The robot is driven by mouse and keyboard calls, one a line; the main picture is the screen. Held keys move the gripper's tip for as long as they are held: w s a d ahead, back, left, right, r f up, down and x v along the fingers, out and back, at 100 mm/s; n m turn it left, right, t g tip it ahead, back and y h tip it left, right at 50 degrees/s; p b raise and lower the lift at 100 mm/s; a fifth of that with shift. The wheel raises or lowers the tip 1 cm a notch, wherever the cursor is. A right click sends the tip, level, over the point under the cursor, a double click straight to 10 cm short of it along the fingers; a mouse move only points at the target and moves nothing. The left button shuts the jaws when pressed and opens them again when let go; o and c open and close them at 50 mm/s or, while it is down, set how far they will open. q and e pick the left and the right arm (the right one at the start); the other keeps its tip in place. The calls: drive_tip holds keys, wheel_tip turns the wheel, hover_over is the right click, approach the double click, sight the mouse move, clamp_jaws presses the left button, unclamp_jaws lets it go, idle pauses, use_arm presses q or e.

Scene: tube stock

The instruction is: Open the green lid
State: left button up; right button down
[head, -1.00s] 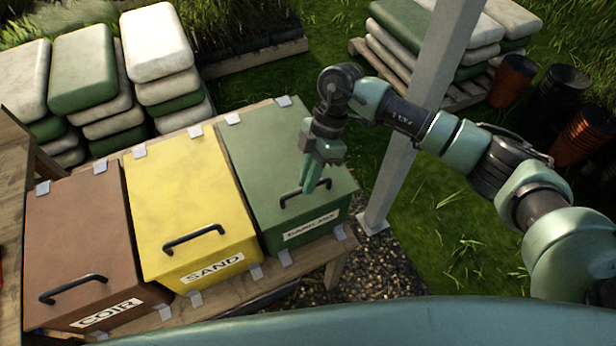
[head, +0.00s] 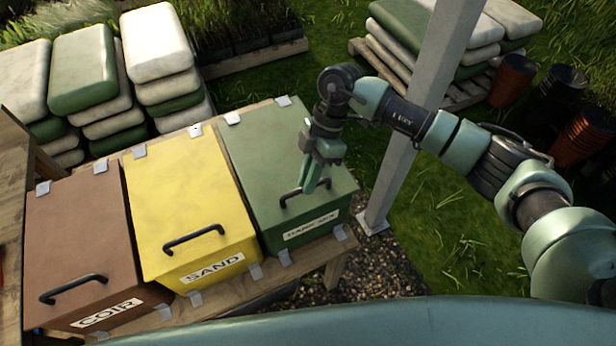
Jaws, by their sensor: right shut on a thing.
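The green lid (head: 262,135) lies closed on the green bin at the right end of a row of three bins. Its dark bar handle (head: 289,197) sits near the front edge, above a white label (head: 312,225). My right gripper (head: 311,187) points down at the handle and is shut on it; its fingers cover the handle's right part. My left gripper is not in view.
A yellow SAND bin (head: 186,200) and a brown COIR bin (head: 80,235) stand to the left, both closed. A grey post (head: 405,130) rises just right of the green bin, close to my right arm. Stacked bags (head: 160,45) lie behind. Grass is open at the right.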

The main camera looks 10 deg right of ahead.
drive_tip(key=w+a+r+p, duration=0.1)
drive_tip(key=w+r, duration=0.3)
drive_tip(key=r, duration=0.5)
drive_tip(key=w+a+r+p, duration=0.2)
drive_tip(key=w+r+p, duration=0.1)
drive_tip(key=r, duration=0.6)
drive_tip(key=shift+w+r+p, duration=0.2)
drive_tip(key=shift+w+p, duration=0.15)
drive_tip(key=shift+w, duration=0.55)
drive_tip(key=shift+d, duration=0.1)
